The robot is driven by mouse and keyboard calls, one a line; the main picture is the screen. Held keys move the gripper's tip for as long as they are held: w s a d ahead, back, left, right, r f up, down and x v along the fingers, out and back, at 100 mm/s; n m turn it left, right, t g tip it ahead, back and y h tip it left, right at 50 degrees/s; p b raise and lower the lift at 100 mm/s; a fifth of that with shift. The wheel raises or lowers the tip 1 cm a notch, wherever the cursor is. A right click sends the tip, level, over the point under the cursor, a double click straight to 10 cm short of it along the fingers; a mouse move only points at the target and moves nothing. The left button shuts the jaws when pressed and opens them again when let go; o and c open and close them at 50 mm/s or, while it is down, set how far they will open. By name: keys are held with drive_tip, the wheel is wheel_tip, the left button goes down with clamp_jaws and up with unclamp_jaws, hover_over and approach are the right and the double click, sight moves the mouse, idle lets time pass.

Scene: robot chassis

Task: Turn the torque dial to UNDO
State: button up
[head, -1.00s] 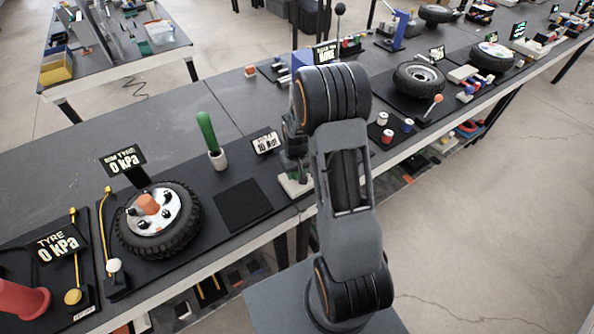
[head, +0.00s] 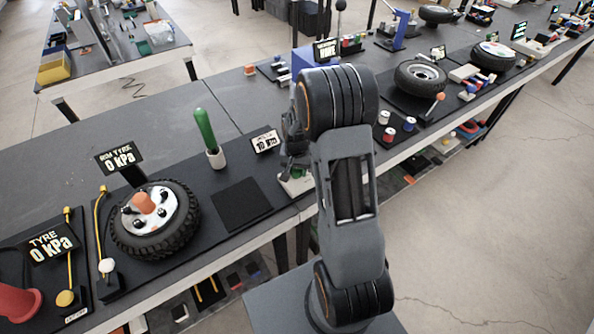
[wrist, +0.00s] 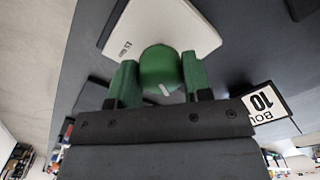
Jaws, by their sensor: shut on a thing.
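In the wrist view the torque dial (wrist: 158,66) is a round green knob with a short white mark on its side nearest my gripper. It sits on a white plate (wrist: 195,30) with small dark lettering, too small to read surely. My gripper (wrist: 158,80) has green fingers, one on each side of the knob, and is shut on it. In the head view my gripper (head: 294,160) is low over the white plate (head: 297,186) at the bench's front edge. The knob is mostly hidden there by my arm. No UNDO label is readable.
A green-handled tool (head: 205,130) stands upright in a white holder further left. A dark square mat (head: 241,205) and a wheel (head: 155,220) lie along the bench. Red and blue cylinders stand to the right.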

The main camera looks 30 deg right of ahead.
drive_tip(key=shift+m, duration=0.6)
drive_tip(key=o, duration=0.9)
wheel_tip(320, 180, up, 14)
drive_tip(key=shift+b, duration=0.45)
drive_tip(key=shift+f, duration=0.1)
drive_tip(key=s+a+r+n+t, duration=0.2)
drive_tip(key=s+a+r+n, duration=0.1)
drive_tip(key=s, duration=0.5)
drive_tip(key=s+a+r+n+t, duration=0.2)
drive_tip(key=s+a+n, duration=0.3)
drive_tip(key=s, duration=0.3)
drive_tip(key=shift+a+r, duration=0.45)
drive_tip(key=shift+a, duration=0.2)
